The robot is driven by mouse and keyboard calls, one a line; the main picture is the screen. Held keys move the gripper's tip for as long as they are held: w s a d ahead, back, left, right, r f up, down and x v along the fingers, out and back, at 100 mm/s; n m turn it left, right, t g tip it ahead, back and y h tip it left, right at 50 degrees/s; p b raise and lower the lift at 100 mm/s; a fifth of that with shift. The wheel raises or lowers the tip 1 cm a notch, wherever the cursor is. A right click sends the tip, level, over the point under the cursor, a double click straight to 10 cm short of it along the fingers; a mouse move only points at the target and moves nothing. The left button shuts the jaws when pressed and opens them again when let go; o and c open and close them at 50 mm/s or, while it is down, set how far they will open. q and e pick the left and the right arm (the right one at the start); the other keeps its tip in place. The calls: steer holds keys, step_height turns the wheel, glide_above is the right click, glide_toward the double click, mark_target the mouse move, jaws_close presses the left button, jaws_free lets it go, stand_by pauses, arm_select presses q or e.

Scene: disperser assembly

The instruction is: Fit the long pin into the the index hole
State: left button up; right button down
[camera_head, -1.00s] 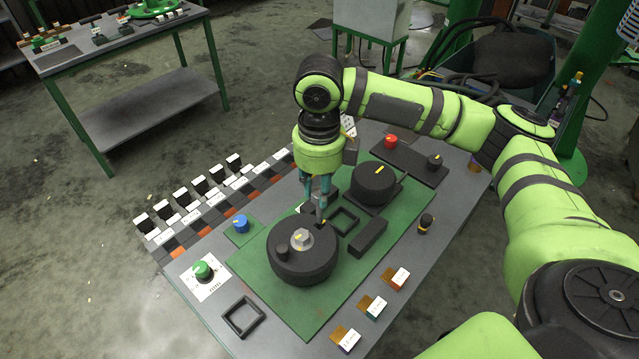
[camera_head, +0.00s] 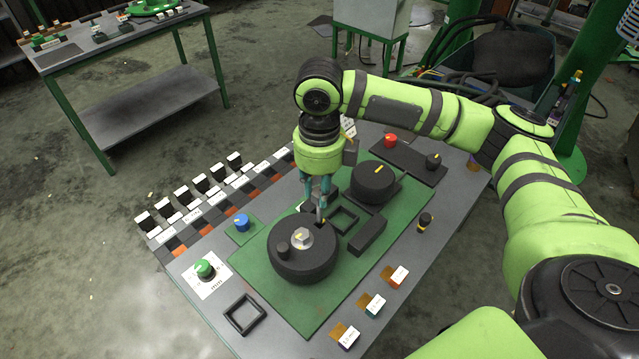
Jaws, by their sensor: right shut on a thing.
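My right gripper (camera_head: 319,203) points straight down over the far rim of the large black disc (camera_head: 303,266). It is shut on a thin pin (camera_head: 320,214), whose lower end is at the disc's top near that rim. I cannot tell whether the pin's tip is inside a hole; the index hole itself is hidden or too small to see. The disc carries a light grey hex piece (camera_head: 302,237) at its centre and a small black knob (camera_head: 282,248) on its left. My left gripper is not in view.
The disc sits on a green mat (camera_head: 300,321) on a grey table. Nearby are a second black disc (camera_head: 373,184), a black square frame (camera_head: 343,219), a black block (camera_head: 367,236) and a blue knob (camera_head: 241,222). Several labelled black pieces line the left edge.

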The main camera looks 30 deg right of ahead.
mark_target(319, 222)
steer(key=shift+f+b, duration=1.6)
steer(key=shift+f, duration=2.55)
steer(key=c, duration=0.9)
jaws_free()
step_height(319, 222, up, 12)
steer(key=shift+r, duration=0.1)
